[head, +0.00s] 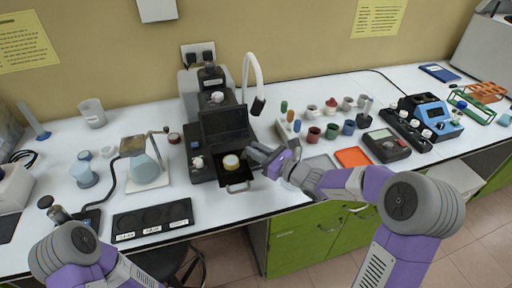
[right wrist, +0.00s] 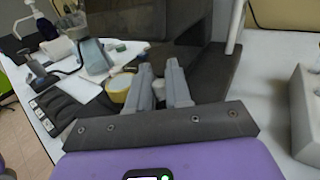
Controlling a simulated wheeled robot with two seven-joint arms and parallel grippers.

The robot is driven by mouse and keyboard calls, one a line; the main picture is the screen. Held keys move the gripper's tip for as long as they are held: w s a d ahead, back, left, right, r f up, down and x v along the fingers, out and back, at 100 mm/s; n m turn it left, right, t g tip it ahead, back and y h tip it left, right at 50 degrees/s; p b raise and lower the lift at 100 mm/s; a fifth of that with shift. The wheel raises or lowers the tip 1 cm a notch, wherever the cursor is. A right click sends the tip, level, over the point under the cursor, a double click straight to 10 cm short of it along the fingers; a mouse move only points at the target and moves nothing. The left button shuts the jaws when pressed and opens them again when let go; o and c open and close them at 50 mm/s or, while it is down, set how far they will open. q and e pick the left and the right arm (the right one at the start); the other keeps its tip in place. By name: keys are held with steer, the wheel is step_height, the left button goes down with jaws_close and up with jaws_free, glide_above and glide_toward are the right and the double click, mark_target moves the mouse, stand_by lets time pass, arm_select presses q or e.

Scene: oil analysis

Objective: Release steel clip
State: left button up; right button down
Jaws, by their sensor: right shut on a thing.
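My right gripper (head: 252,154) reaches in from the right to the front of a black analysis instrument (head: 224,124). Its fingers (right wrist: 160,84) point at the open tray, beside a yellow-rimmed cup (head: 231,161). The cup also shows in the right wrist view (right wrist: 119,88), left of the fingers. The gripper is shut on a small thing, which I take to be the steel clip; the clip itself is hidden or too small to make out. My left gripper is not in view; only part of my left arm shows at lower left.
A flask (head: 145,170) on a stand and a black labelled panel (head: 152,220) lie left of the instrument. Several coloured jars (head: 331,131), an orange tray (head: 354,157) and a meter (head: 386,145) stand to the right. A curved white arm (head: 254,75) rises behind my right gripper.

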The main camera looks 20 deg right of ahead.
steer(key=n+g+y+p, duration=0.2)
steer(key=shift+w+d+r+p, duration=0.15)
steer(key=shift+w+r+p, duration=0.2)
steer(key=shift+p, duration=0.05)
steer(key=shift+w+f+n+g+y+p, duration=0.1)
steer(key=shift+f+n+g+y+p, duration=0.05)
steer(key=shift+n+g+y+p, duration=0.45)
steer(key=c, duration=1.2)
jaws_free()
steer(key=shift+f, duration=0.1)
steer(key=shift+o, duration=0.2)
steer(key=v, duration=0.7)
steer(key=shift+s+d+p, duration=0.25)
steer(key=shift+p, duration=0.2)
